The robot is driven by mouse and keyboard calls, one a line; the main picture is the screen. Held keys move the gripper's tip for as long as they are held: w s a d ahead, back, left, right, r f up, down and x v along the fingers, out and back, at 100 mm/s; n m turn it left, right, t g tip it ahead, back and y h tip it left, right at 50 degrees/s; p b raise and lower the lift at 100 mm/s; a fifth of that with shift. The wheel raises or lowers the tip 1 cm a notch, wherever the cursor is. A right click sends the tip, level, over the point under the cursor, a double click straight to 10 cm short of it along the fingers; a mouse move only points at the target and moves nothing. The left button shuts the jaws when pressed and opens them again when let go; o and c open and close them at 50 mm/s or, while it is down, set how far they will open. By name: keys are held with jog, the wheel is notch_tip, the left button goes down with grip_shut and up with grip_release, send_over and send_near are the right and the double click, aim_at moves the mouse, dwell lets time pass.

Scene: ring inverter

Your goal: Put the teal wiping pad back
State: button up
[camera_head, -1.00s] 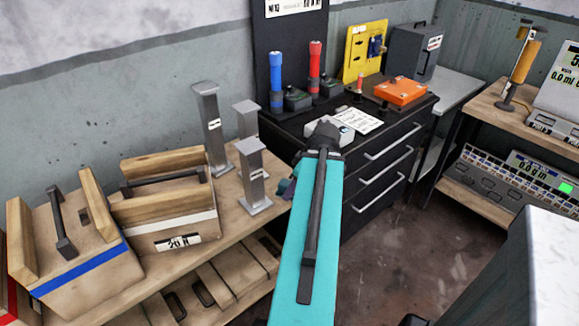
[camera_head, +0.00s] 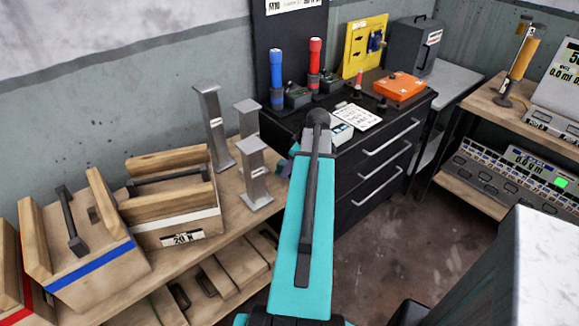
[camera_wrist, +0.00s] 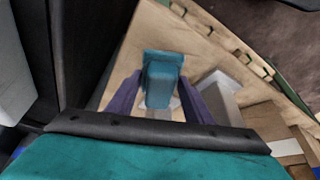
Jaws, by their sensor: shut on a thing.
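The teal wiping pad (camera_wrist: 163,70) shows in the wrist view between the two purple fingers of my gripper (camera_wrist: 161,80), which is shut on it. Below the pad is a light wooden surface; I cannot tell whether the pad touches it. In the head view, my teal arm link hides most of my gripper (camera_head: 284,168). Only a bit of purple and teal shows left of the link, close to the shelf's right end. The place where the pad belongs cannot be made out.
The wooden shelf (camera_head: 228,212) holds grey metal posts (camera_head: 255,172) and wooden block crates (camera_head: 168,200) left of my arm. A black drawer cabinet (camera_head: 372,170) stands behind it, with an orange box (camera_head: 401,86) on top. A pale block (camera_wrist: 217,95) is close beside the right finger.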

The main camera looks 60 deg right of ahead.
jog(key=shift+w+d+f+p, duration=0.1)
jog(key=shift+w+d+p, duration=0.1)
jog(key=shift+w+d, duration=0.45)
jog(key=shift+w+d+f+p, duration=0.1)
jog(key=shift+w+d+p, duration=0.1)
jog(key=shift+w+d, duration=0.45)
jog(key=shift+s+d, duration=0.15)
jog(key=shift+s, duration=0.1)
jog(key=shift+f+p, duration=0.6)
jog(key=shift+f, duration=1.15)
jog(key=shift+f, duration=0.15)
jog(key=o, duration=1)
jog(key=shift+r, duration=0.3)
jog(key=shift+b+v, duration=1.4)
jog(key=shift+v, duration=4.5)
